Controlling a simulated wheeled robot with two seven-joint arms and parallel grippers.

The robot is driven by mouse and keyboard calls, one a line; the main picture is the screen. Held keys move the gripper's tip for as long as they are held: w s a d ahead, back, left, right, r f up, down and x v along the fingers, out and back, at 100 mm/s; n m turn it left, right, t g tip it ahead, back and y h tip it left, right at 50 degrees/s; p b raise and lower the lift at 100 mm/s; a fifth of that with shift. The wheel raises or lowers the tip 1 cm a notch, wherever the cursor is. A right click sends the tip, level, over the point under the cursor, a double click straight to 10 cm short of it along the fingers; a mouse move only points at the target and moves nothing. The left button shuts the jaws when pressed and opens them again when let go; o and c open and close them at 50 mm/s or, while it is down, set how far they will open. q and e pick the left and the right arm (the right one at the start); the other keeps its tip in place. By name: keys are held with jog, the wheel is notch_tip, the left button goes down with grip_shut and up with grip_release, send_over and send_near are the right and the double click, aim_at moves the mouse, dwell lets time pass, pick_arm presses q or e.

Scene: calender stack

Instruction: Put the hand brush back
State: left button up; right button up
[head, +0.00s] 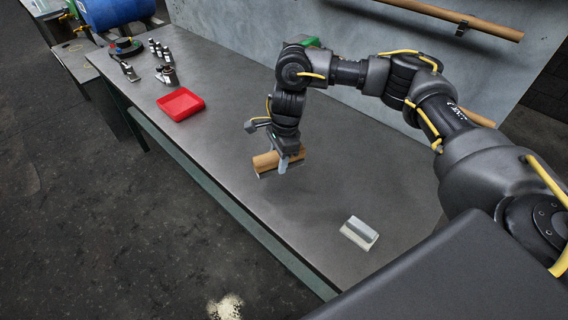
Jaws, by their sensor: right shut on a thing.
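The hand brush (265,161) has a tan wooden body with a thin pale edge below it. It is over the middle of the grey table (330,200). My right gripper (284,160) points down and is shut on the hand brush, covering part of it. I cannot tell for sure whether the brush touches the table. My left gripper is not in the head view.
A pale block-like object (360,232) lies near the table's front edge. A red tray (180,103) and several small metal parts (165,67) stand farther left. A wooden roller (470,22) runs along the back panel. Pale powder (226,307) lies on the floor.

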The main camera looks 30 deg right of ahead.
aim_at(282, 175)
jog(key=f, duration=0.1)
jog(key=w+d+f, duration=0.1)
jog(key=d+f, duration=0.1)
jog(key=f, duration=0.1)
jog(key=shift+w+d, duration=0.25)
jog(key=shift+w, duration=0.15)
jog(key=shift+f+p, duration=0.5)
jog(key=shift+f, duration=1)
jog(key=shift+f, duration=0.15)
jog(key=o, duration=0.9)
jog(key=shift+o, duration=0.2)
jog(key=shift+w+d+r, duration=0.1)
jog(key=shift+r, duration=0.45)
jog(key=r, duration=0.3)
jog(key=d+r+b, duration=0.1)
jog(key=r, duration=0.7)
jog(key=shift+d, duration=0.3)
